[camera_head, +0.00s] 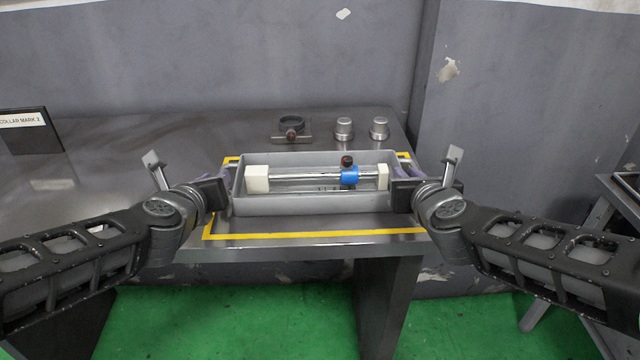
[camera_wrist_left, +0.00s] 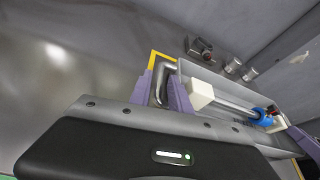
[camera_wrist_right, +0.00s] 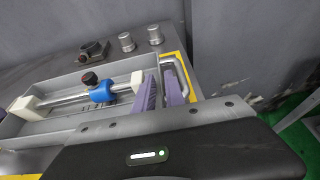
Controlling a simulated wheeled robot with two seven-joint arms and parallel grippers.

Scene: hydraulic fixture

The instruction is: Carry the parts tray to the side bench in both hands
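The grey parts tray (camera_head: 300,208) sits on the bench inside a yellow outline. It holds a rod between two white blocks (camera_head: 257,179), with a blue collar (camera_head: 349,175) and a dark red-topped knob (camera_head: 347,161). My left gripper (camera_wrist_left: 163,92) is at the tray's left handle (camera_wrist_left: 167,68); its purple fingers stand apart with the handle bar between them. My right gripper (camera_wrist_right: 160,90) is at the right handle (camera_wrist_right: 191,92); its fingers are apart with a narrow gap, near the tray's end wall. I cannot tell whether either touches its handle.
Behind the tray on the bench (camera_head: 120,150) are a dark clamp-like part (camera_head: 291,128) and two metal cylinders (camera_head: 344,129). A sign (camera_head: 30,131) stands at far left. Part of another bench (camera_head: 622,190) shows at the right edge. Green floor (camera_head: 250,315) lies in front; grey walls stand behind.

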